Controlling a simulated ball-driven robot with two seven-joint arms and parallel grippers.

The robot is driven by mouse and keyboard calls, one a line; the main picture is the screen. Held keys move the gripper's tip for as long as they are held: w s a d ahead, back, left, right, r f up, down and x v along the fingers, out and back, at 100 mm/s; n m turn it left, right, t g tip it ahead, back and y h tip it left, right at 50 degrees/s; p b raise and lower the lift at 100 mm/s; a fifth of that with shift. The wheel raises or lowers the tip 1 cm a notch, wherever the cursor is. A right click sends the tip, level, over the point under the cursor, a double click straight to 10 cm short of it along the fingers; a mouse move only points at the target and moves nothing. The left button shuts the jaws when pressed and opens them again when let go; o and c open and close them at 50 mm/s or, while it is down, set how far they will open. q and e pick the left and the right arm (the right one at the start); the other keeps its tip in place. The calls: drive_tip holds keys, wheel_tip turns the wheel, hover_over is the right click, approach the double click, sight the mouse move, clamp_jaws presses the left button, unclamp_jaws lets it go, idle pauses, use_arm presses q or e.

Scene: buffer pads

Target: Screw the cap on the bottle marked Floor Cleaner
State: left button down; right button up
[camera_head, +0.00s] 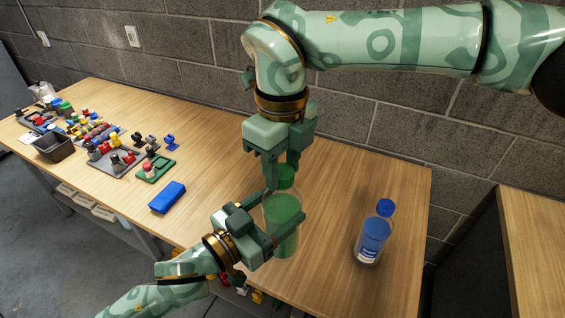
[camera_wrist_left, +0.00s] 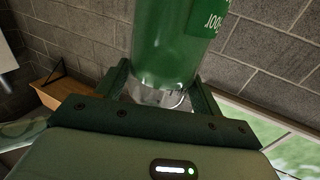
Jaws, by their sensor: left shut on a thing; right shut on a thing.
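My left gripper (camera_head: 284,228) is shut on the bottle's body from the left, one finger on each side. A green cap (camera_head: 287,173) is at the bottle's top. My right gripper (camera_head: 281,170) points down from above and is shut on the cap. Its fingers partly hide the cap, and I cannot tell how far the cap sits on the neck.
A blue bottle (camera_head: 372,240) with a blue cap (camera_head: 385,207) stands to the right. A blue box (camera_head: 167,197) lies to the left. Trays of small parts (camera_head: 115,160) and a dark bin (camera_head: 54,148) are farther left. The table between the two bottles is clear.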

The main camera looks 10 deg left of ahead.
drive_tip(key=m, duration=0.9)
drive_tip(key=shift+w+m, duration=0.1)
drive_tip(key=shift+m, duration=0.3)
drive_tip(key=m, duration=0.6)
drive_tip(key=shift+m, duration=0.4)
drive_tip(key=o, duration=1.1)
drive_tip(key=shift+r, duration=2.25)
drive_tip(key=shift+c, duration=0.4)
